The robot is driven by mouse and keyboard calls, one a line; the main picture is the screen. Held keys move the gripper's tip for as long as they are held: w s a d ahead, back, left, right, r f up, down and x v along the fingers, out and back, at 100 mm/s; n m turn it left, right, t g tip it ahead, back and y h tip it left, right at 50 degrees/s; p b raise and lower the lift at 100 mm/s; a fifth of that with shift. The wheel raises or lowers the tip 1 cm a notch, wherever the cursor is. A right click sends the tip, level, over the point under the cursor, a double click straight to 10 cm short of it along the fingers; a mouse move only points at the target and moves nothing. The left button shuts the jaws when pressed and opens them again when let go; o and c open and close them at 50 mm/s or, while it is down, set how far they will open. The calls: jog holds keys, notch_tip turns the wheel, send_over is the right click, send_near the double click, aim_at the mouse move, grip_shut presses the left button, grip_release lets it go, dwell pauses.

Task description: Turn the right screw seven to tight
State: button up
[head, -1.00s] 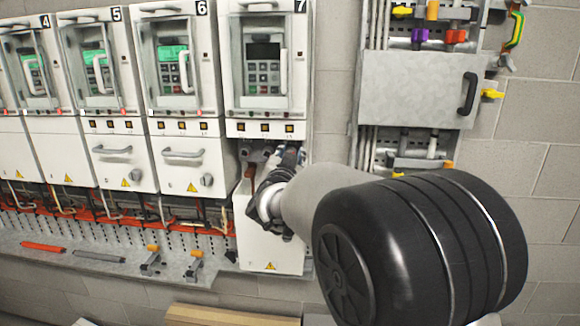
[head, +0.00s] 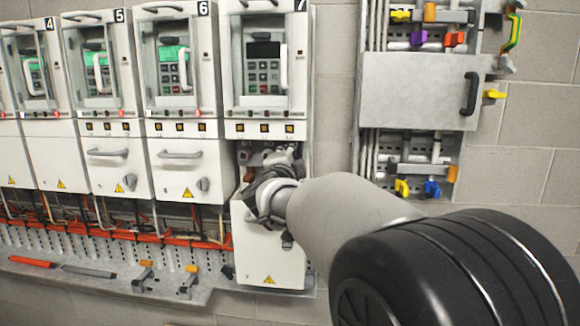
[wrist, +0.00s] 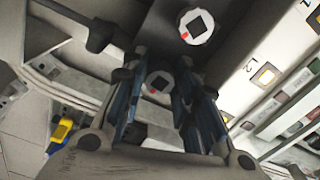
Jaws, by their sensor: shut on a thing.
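Drive seven (head: 265,70) is at the right end of the row, with its lower bay open. In the wrist view, the right screw (wrist: 160,86) is a grey round head with a dark square and a red mark. My gripper (wrist: 162,72) has its blue-padded fingers on both sides of it and is shut on it. The left screw (wrist: 195,26) is uncovered above it, with a white face, dark square and red mark. In the head view, my gripper (head: 278,175) reaches into the bay and hides the right screw. How tight it is cannot be told.
A white panel (head: 268,255) hangs below the bay; a dark bar (wrist: 98,38) lies near the fingers. Drive six (head: 180,70) adjoins on the left. A grey cabinet (head: 420,90) with coloured clamps is on the right. A shelf (head: 110,282) runs below.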

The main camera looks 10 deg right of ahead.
jog(key=shift+m+b, duration=0.65)
jog(key=shift+m, duration=0.55)
jog(key=o, duration=0.7)
jog(key=v, duration=1.2)
jog(key=shift+s+r, duration=0.1)
